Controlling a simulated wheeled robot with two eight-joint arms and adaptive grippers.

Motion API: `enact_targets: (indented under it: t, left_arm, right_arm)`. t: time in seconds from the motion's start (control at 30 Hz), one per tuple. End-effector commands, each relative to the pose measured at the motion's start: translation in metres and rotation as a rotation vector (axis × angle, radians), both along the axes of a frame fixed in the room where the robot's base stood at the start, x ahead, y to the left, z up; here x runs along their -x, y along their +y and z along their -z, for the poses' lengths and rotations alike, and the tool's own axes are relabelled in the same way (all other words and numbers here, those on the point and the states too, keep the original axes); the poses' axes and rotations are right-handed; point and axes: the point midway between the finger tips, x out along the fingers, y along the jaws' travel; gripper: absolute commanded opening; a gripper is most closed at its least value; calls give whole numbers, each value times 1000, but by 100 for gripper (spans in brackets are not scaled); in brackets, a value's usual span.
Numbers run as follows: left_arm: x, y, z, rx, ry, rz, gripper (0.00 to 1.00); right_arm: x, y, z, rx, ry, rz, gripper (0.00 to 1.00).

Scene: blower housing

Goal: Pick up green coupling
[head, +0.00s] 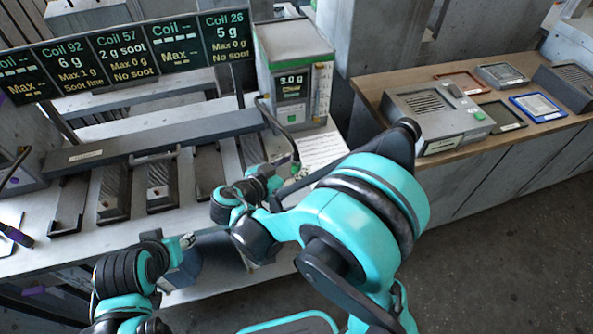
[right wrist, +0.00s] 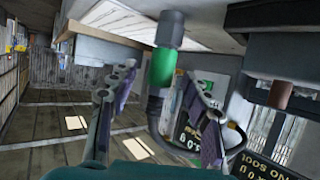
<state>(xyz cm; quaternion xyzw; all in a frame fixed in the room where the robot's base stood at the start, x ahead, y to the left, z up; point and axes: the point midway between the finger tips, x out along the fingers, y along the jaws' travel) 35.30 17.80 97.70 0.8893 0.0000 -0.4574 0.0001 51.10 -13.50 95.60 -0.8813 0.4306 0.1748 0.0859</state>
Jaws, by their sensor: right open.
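The green coupling (right wrist: 162,67) is in the right wrist view, a short green cylinder below a dark grey ribbed fitting (right wrist: 170,28). My right gripper (right wrist: 158,84) is open, with one finger on each side of the coupling's line. The coupling appears between and just beyond the fingertips, and I see no finger closed on it. In the head view my right gripper (head: 290,172) is near the paper sheet beside the analyser box (head: 293,75), and the coupling is hard to make out there. My left gripper (head: 186,241) is low at the bench front, and its jaws are too small to read.
A dark hose (head: 268,115) hangs at the analyser box. Several dark coil units (head: 114,192) lie in bays along the bench, under a row of display signs (head: 121,57). A wooden counter (head: 375,90) on the right holds a grey device (head: 436,112) and small trays.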

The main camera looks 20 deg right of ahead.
Motion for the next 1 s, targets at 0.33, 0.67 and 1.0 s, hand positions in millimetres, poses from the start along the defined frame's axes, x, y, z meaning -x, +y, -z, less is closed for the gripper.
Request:
enact_targets:
  t: [0.33, 0.67, 1.0]
  left_arm:
    - [0, 0, 4, 0, 0, 0, 46]
    - [0, 0, 4, 0, 0, 0, 46]
    - [0, 0, 0, 0, 0, 0, 46]
  right_arm:
    - [-8, -11, 5, 1, 1, 0, 49]
    - [-8, -11, 4, 1, 1, 0, 0]
    - [-8, -11, -2, 0, 0, -1, 0]
